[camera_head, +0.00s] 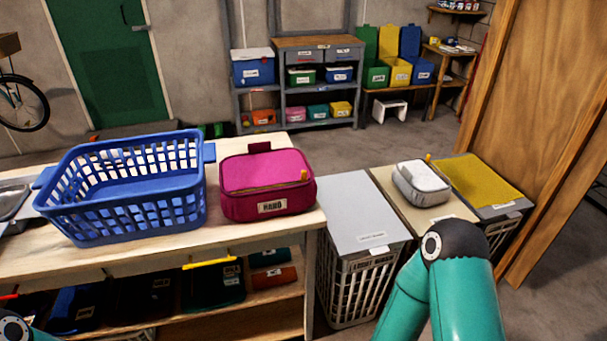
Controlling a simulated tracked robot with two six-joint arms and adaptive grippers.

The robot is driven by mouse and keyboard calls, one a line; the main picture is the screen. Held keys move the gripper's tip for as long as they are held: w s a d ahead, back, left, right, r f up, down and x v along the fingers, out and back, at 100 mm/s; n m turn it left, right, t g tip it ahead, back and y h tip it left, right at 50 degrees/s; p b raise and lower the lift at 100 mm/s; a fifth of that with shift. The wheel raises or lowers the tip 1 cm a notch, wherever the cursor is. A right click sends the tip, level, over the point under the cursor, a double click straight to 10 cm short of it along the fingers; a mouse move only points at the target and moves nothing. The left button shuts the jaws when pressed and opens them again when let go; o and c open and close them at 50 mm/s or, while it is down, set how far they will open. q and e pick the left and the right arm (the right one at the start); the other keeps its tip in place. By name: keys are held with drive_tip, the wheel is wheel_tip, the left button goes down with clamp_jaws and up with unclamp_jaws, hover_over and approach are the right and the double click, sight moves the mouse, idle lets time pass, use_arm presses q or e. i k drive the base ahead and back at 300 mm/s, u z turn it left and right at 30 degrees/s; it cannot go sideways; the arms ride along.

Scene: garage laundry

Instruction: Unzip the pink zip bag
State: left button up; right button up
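The pink zip bag (268,184) sits upright on the right end of the wooden bench, next to the blue basket. It has a dark tab at its back, a white label on its front and a small yellow piece at its right end. A yellowish zip line runs along its top front edge, and its lid looks closed. My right arm reaches in from the bottom right, but its gripper is not visible. Only a bit of my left arm shows at the bottom left corner. Neither gripper is near the bag in this view.
An empty blue basket (130,188) stands left of the bag on the wooden bench (268,232). Right of the bench are lidded hampers, one grey-topped (358,212); a small grey zip bag (421,184) lies on another. A wooden panel (540,120) stands at the right.

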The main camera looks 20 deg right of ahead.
sight(304, 180)
drive_tip(key=z, duration=0.55)
drive_tip(key=k, duration=0.5)
drive_tip(key=z, duration=0.85)
drive_tip(key=k, duration=0.8)
drive_tip(key=z, duration=0.55)
drive_tip(key=i, duration=0.8)
drive_tip(key=u, duration=1.15)
drive_tip(key=i, duration=1.15)
drive_tip(key=u, duration=0.95)
drive_tip(key=i, duration=0.3)
drive_tip(key=u, duration=0.2)
drive_tip(key=k, duration=0.95)
drive_tip(key=u, duration=0.15)
drive_tip(key=i, duration=0.55)
drive_tip(key=u, duration=0.05)
